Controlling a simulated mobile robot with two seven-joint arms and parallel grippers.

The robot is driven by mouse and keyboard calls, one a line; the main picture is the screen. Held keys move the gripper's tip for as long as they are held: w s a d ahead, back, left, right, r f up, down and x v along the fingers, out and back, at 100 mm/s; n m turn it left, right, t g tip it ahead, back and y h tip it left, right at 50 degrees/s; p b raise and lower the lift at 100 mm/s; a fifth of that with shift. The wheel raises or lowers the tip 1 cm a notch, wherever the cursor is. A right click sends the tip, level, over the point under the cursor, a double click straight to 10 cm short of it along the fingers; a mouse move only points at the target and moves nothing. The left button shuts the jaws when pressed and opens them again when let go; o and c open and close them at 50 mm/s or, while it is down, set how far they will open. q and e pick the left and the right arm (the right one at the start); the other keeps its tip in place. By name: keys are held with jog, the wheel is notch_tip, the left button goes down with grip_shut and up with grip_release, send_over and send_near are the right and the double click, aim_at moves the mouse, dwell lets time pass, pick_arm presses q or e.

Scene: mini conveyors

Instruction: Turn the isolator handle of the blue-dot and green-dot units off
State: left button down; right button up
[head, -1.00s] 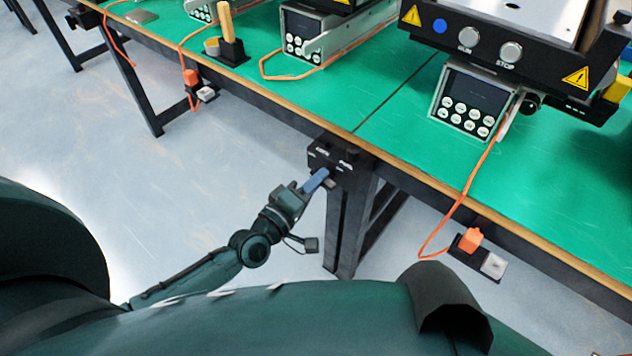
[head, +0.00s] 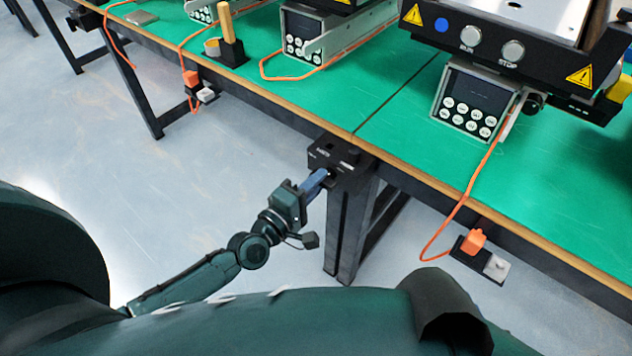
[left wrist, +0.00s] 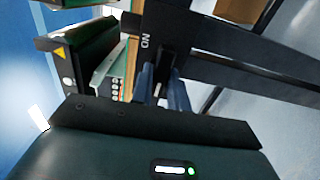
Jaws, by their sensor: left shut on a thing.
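The blue dot (head: 441,26) is on the front of the black unit at the upper right in the head view. No green dot is visible. A black isolator box (head: 323,154) is fixed to the table edge above a leg. My left gripper (head: 327,175) reaches it from the lower left, its blue fingers at the box's front. In the left wrist view the fingers (left wrist: 161,84) are shut on the isolator handle (left wrist: 160,87), which is mostly hidden between them. The label "ON" (left wrist: 146,43) shows on the box face (left wrist: 168,22). My right gripper is not in view.
The green table (head: 385,115) has a wooden front edge and dark legs. Keypad units (head: 470,100) stand on it. Orange cables run to orange plugs (head: 473,240) on sockets below the edge. Open floor (head: 200,170) lies around my left arm.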

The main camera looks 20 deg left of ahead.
pick_arm(q)
jog(key=c, duration=1.4)
grip_release()
jog(key=shift+o, duration=0.2)
jog(key=v, duration=1.3)
jog(key=shift+s, duration=0.1)
